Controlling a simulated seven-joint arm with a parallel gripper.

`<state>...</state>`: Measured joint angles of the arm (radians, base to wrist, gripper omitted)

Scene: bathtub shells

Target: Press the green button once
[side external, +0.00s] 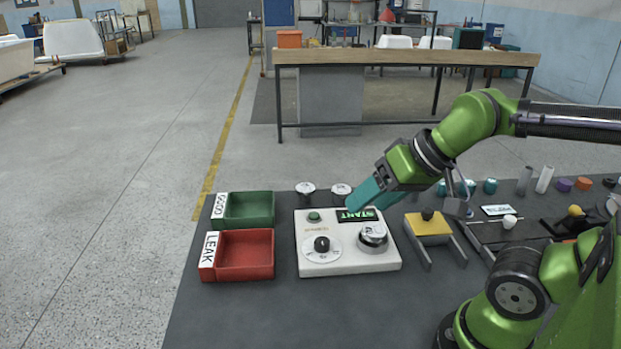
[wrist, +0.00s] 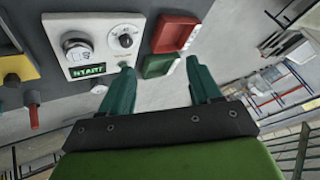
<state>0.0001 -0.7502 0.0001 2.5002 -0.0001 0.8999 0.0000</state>
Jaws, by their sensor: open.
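The small round green button (side external: 314,217) sits at the back left of the white control box (side external: 315,260). A lit green START display (side external: 357,215) is right of it on the same box. My gripper (side external: 352,204) comes in from the right, its teal fingers tilted down, with the tips close to the display in the side view. In the wrist view my gripper (wrist: 160,67) is open, with nothing between the fingers. I cannot tell whether the fingertips touch anything.
The box also carries a black knob (side external: 321,244) on a dial and a larger silver knob (side external: 373,236). A green tray (side external: 249,210) and a red tray (side external: 246,254) stand to its left. A yellow block stand (side external: 428,228) is to its right.

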